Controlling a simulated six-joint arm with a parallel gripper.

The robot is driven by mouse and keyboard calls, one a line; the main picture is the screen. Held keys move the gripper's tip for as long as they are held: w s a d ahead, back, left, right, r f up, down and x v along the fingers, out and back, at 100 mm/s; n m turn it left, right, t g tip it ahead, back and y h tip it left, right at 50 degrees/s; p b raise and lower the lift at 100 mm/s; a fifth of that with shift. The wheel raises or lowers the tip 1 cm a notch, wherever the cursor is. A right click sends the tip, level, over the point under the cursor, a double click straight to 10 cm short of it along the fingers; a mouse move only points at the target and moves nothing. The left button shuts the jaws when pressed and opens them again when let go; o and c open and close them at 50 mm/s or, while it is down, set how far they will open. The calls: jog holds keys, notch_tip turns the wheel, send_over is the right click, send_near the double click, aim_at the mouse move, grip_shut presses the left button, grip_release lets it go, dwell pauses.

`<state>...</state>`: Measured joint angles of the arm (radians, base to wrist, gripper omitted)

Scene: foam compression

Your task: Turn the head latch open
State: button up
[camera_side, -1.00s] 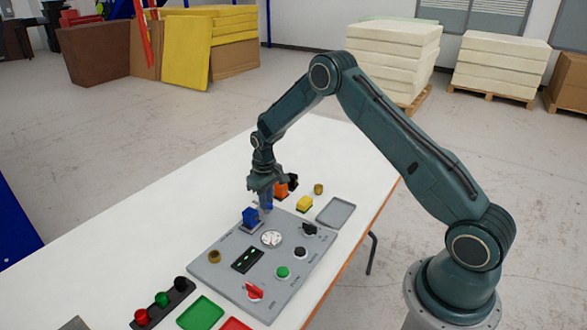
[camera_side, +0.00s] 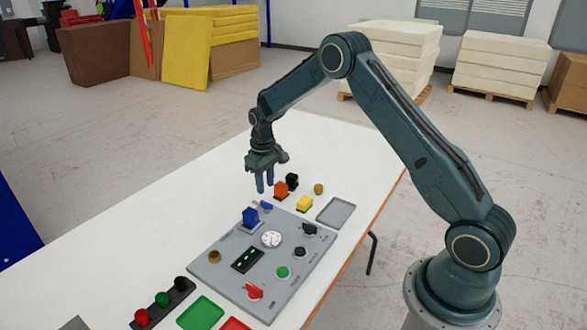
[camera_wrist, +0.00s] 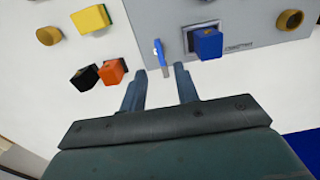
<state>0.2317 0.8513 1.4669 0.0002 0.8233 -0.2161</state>
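The head latch appears to be the small blue lever (camera_side: 266,205) at the far edge of the grey control panel (camera_side: 222,262), beside the blue block (camera_side: 250,216). In the wrist view the blue lever (camera_wrist: 160,54) stands just ahead of my fingertips, left of the blue block (camera_wrist: 208,43), with a small metal part by it. My gripper (camera_side: 265,189) is raised above the table behind the panel, fingers pointing down. In the wrist view my gripper (camera_wrist: 158,77) has its fingers apart with nothing between them. It is not touching the lever.
An orange block (camera_side: 281,190), a black block (camera_side: 292,181), a yellow block (camera_side: 304,203) and a brass knob (camera_side: 318,188) sit right of my gripper. The panel carries a dial (camera_side: 271,239), knobs and a red switch (camera_side: 254,291).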

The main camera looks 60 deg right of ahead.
notch_tip(320, 180, up, 7)
jog(key=shift+r, duration=0.2)
dwell(0.5)
jog(key=s+a+r+t, duration=0.1)
jog(key=s+a+r, duration=0.3)
jog(key=s+r, duration=0.45)
jog(key=s+a+r+t, duration=0.2)
jog(key=s+a+r, duration=0.2)
jog(key=s+r, duration=0.45)
jog(key=s+a+t, duration=0.1)
jog(key=s+a, duration=0.1)
jog(key=s, duration=0.7)
jog(key=s+a+r+t, duration=0.1)
jog(key=s+a, duration=0.1)
jog(key=s, duration=0.7)
jog(key=shift+a+t, duration=0.25)
jog(key=shift+t, duration=0.05)
